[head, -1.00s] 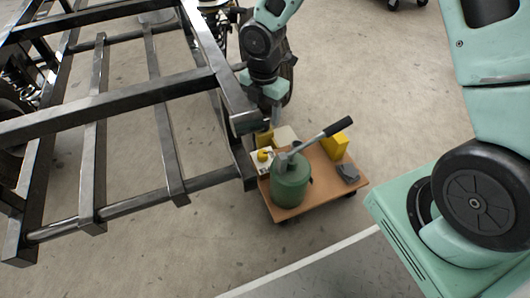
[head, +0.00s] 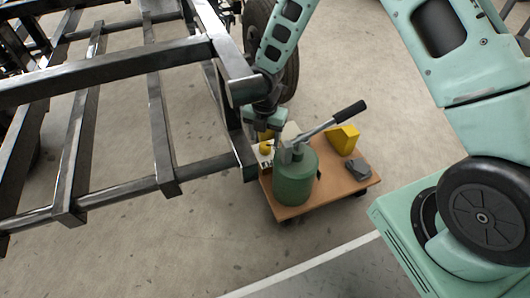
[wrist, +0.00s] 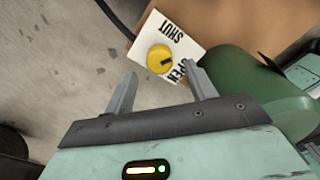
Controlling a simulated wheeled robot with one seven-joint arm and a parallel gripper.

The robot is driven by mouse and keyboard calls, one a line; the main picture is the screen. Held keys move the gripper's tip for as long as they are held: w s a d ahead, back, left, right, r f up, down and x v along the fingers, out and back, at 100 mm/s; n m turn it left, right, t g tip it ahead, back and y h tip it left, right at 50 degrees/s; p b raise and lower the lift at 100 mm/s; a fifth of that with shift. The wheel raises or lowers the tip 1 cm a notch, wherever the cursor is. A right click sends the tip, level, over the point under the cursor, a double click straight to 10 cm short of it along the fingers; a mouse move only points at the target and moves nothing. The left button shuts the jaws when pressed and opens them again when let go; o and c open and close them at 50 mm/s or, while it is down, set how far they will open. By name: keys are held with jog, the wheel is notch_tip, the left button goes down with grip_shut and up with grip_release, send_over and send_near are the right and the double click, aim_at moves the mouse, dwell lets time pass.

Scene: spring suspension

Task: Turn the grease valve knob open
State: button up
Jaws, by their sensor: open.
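The yellow grease valve knob (wrist: 159,58) is round with a dark mark on its lower right side. It sits on a white plate (wrist: 186,38) marked SHUT and OPEN. In the head view the knob (head: 265,149) shows small beside the green canister (head: 294,183). My gripper (wrist: 160,68) is open and empty. In the wrist view its two fingertips lie on either side of the knob, a little below it in the picture. In the head view my gripper (head: 268,130) is close above the knob. I cannot tell whether the fingers touch it.
The canister, with a black-gripped lever (head: 338,116), stands on a low wooden cart (head: 329,196). A yellow block (head: 343,139) and a grey piece (head: 357,169) lie on the cart's right. A dark metal frame (head: 165,130) runs close at left. Open floor lies around the cart.

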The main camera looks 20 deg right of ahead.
aim_at(265, 145)
notch_tip(265, 145, down, 5)
jog(key=shift+r+b, duration=0.2)
jog(key=shift+b, duration=0.8)
jog(key=c, duration=1)
